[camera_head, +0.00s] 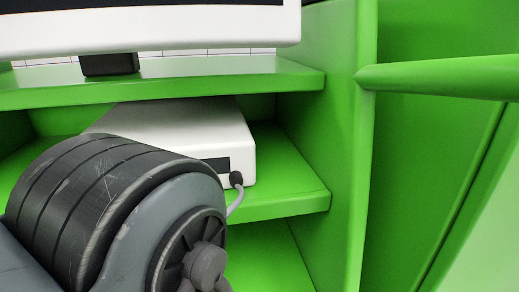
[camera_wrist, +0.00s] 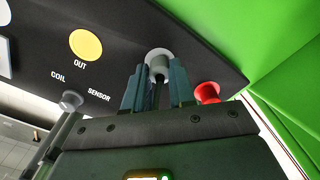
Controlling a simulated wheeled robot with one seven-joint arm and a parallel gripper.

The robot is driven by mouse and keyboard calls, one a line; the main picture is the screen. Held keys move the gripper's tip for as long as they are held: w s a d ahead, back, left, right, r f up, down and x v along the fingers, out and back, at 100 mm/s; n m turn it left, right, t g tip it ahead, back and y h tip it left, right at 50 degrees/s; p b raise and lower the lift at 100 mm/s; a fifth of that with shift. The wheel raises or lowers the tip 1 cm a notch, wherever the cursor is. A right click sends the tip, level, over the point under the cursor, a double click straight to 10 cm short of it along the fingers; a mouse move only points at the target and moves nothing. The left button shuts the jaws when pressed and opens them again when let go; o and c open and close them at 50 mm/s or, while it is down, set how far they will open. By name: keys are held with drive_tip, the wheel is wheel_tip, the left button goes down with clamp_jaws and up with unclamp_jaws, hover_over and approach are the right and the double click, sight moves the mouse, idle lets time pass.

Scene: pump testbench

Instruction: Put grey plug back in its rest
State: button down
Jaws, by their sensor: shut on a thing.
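In the wrist view my gripper (camera_wrist: 158,88) is shut on a grey plug (camera_wrist: 157,68), with one teal finger on each side. The plug points at the black panel (camera_wrist: 120,45) and meets or overlaps a light grey ring-shaped rest (camera_wrist: 160,53) there. I cannot tell how deep it sits. A red plug or knob (camera_wrist: 207,92) is close to the right of the fingers. Another grey knob-like piece (camera_wrist: 70,100) is at the panel's lower left edge. My gripper is not visible in the head view, where my arm fills the lower left.
The panel has a yellow round button (camera_wrist: 86,44) and the printed words OUT, COIL and SENSOR. A green wall (camera_wrist: 275,60) is on the right. In the head view a white box (camera_head: 190,130) with a dark cable connector (camera_head: 236,179) stands on a green shelf (camera_head: 290,195), under a monitor (camera_head: 150,32).

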drive_tip(key=shift+f, duration=0.1)
drive_tip(key=shift+c, duration=2.3)
unclamp_jaws()
drive_tip(key=shift+r+p, duration=3.25)
drive_tip(key=shift+r, duration=0.8)
